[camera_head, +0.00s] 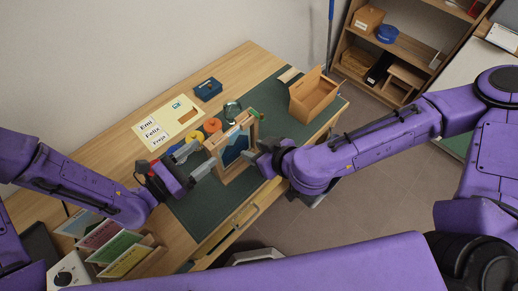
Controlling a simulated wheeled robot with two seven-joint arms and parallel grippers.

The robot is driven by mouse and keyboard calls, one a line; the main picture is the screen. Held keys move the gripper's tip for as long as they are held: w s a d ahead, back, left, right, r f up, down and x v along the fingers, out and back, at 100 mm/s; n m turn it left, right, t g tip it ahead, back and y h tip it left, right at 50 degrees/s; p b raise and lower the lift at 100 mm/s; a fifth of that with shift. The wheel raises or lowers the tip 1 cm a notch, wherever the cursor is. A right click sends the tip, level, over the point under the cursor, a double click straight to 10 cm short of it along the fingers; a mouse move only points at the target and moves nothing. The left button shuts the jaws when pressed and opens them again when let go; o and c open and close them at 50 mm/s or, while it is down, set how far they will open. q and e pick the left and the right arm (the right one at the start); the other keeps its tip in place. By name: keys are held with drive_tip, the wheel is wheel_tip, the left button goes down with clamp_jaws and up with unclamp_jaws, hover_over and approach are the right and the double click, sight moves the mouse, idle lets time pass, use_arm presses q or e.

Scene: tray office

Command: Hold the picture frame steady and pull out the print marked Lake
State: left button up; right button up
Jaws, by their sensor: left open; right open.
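The wooden picture frame (230,134) stands upright on the green desk mat. A dark blue print (236,151) shows inside it; I cannot read any marking on it. My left gripper (198,167) is open, with its grey fingers close to the left side of the frame; I cannot tell whether they touch. My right gripper (256,157) is open at the right side of the frame, and its fingertips are mostly hidden by its own dark body and wrist.
An open wooden box (313,95) stands at the mat's right end. A file rack (130,250) stands front left.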

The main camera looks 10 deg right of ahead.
sight(221, 139)
use_arm(q)
drive_tip(key=x, duration=0.7)
drive_tip(key=shift+w+d, duration=0.15)
drive_tip(key=shift+d, duration=0.1)
clamp_jaws()
idle(0.3)
